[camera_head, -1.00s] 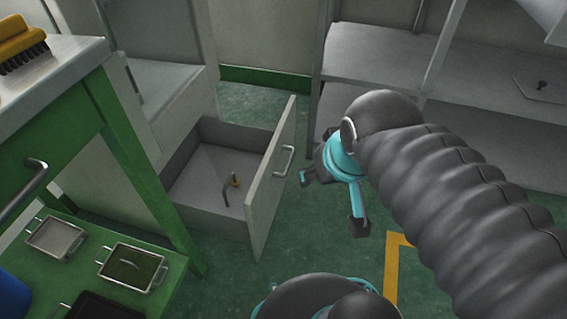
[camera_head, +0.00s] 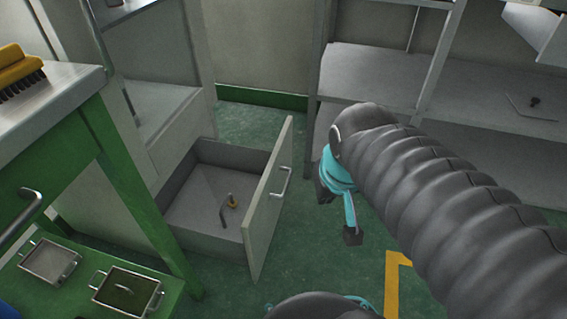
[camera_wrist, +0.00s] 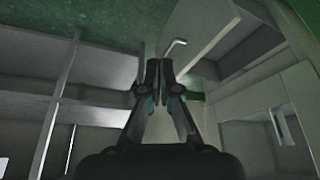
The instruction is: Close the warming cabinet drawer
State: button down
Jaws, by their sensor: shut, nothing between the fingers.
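The grey drawer of the warming cabinet (camera_head: 168,135) stands pulled out, low above the green floor. The handle (camera_wrist: 174,46) shows just beyond the fingertips there; I cannot tell the exact gap.
A green bench (camera_head: 118,165) with metal trays (camera_head: 128,289) on its lower shelf stands at the left, a yellow brush (camera_head: 18,70) on top. A grey shelf unit (camera_head: 375,80) stands at the back right. Open floor lies in front of the drawer.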

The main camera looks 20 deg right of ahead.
jog(key=w+d+f+m+g+y+p, duration=0.1)
jog(key=w+d+f+m+g+y, duration=0.15)
jog(key=w+d+f+m, duration=0.4)
jog(key=w+d+f+m+g+y+p, duration=0.1)
jog(key=w+d+f+m+y, duration=0.3)
jog(key=w+f+m, duration=0.35)
jog(key=m+t+y+b, duration=0.2)
jog(key=m+t, duration=0.2)
jog(key=m, duration=0.5)
send_near(278, 156)
notch_tip(278, 156, down, 4)
jog(key=a, duration=0.1)
jog(key=w+a, duration=0.1)
jog(key=a, duration=0.1)
jog(key=shift+w+a+f, duration=0.1)
jog(key=shift+w, duration=0.25)
jog(key=shift+w+a, duration=0.25)
jog(key=shift+a, duration=0.2)
